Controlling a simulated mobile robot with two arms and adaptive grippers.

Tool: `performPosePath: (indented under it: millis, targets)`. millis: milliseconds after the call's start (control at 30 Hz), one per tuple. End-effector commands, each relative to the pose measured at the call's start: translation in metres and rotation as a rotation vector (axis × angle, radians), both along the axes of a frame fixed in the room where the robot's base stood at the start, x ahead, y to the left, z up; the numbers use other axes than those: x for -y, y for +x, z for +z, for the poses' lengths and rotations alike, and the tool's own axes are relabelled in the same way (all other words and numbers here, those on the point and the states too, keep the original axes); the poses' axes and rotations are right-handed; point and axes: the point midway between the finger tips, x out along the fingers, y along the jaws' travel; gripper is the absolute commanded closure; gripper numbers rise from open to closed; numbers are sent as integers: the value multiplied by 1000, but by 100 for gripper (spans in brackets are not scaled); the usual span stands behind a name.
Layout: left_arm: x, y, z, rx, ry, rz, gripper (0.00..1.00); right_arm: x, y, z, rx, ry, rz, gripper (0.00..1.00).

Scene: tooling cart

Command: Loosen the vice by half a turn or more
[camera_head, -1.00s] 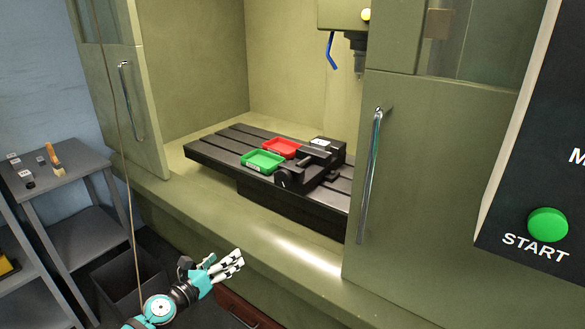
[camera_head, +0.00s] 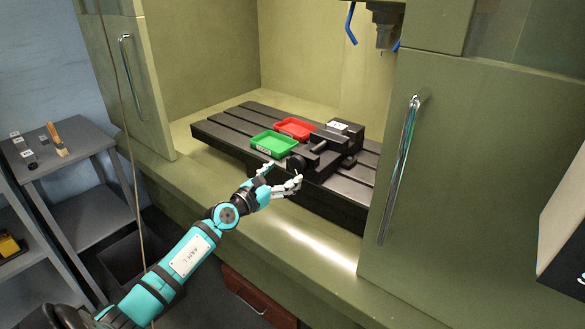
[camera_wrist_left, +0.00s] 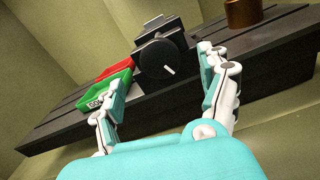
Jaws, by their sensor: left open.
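The black vice (camera_head: 330,150) sits on the slotted machine table (camera_head: 222,128) inside the open machine. Its round black knob (camera_head: 296,162) faces the front; in the left wrist view the knob (camera_wrist_left: 158,60) shows a white pointer mark slanting down to the right. My left gripper (camera_head: 283,174) is just in front of the knob, with its fingers spread wide. In the left wrist view the knob is between the open fingertips (camera_wrist_left: 155,85) but beyond them, and I see no contact. My right gripper is not in view.
A green tray (camera_head: 272,145) and a red tray (camera_head: 295,127) lie on the machine table left of the vice. The machine door with its long handle (camera_head: 398,170) stands at the right. A grey cart (camera_head: 75,160) with small parts is at the left.

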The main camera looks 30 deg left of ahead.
Motion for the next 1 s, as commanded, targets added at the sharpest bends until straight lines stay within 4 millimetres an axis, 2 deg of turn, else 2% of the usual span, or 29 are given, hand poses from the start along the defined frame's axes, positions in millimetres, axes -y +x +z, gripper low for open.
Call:
performPosePath:
  millis: [100,300,667,1000]
  targets:
    - [2,22,0,2,-2,1,22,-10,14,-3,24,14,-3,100]
    - [3,43,-1,0,-2,1,22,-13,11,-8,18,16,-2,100]
    - [4,48,-1,-1,-1,0,22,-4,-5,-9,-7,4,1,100]
    - [4,47,-1,0,-1,1,65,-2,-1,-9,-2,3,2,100]
